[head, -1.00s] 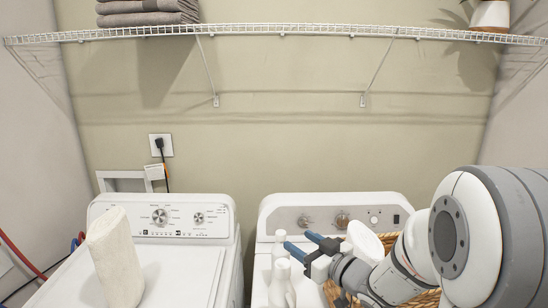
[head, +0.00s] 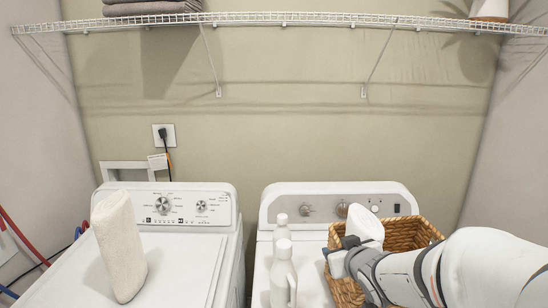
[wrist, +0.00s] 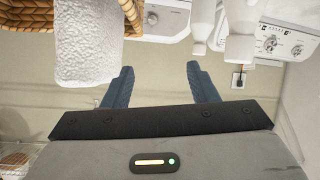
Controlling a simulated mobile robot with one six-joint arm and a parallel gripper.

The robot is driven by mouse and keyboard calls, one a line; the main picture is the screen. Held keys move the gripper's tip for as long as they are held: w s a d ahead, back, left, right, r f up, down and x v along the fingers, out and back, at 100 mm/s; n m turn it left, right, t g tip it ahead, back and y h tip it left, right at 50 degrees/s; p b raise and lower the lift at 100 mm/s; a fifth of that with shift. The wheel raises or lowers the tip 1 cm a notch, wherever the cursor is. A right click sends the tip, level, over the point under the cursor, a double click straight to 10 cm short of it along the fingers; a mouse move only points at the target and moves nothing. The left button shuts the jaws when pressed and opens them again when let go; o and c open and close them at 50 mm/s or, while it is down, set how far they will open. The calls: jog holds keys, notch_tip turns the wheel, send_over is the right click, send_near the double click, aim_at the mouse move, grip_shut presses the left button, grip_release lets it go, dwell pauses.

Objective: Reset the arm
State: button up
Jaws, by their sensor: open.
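A cream towel (head: 119,247) stands slightly tilted on top of the left machine. A white cloth (head: 366,224) rises from the wicker basket (head: 415,229) on the right machine. The white cloth also shows in the wrist view (wrist: 75,42), at the upper left, in front of the basket (wrist: 28,18), apart from the fingers.
Two white bottles (head: 283,278) stand on the right machine (head: 262,255), close left of my gripper. The left machine (head: 190,265) has bare top to the right of the towel. A wire shelf (head: 290,18) with grey towels (head: 150,8) spans the wall.

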jog(key=s+f+m+g+b, duration=0.1)
jog(key=s+f+g, duration=0.3)
jog(key=s, duration=0.7)
jog(key=s+f+m+g+h+b, duration=0.1)
jog(key=s+f+g+b, duration=0.3)
jog(key=s, duration=0.7)
jog(key=shift+a+m+g, duration=0.4)
jog(key=shift+m+g, duration=0.3)
jog(key=shift+g, duration=0.1)
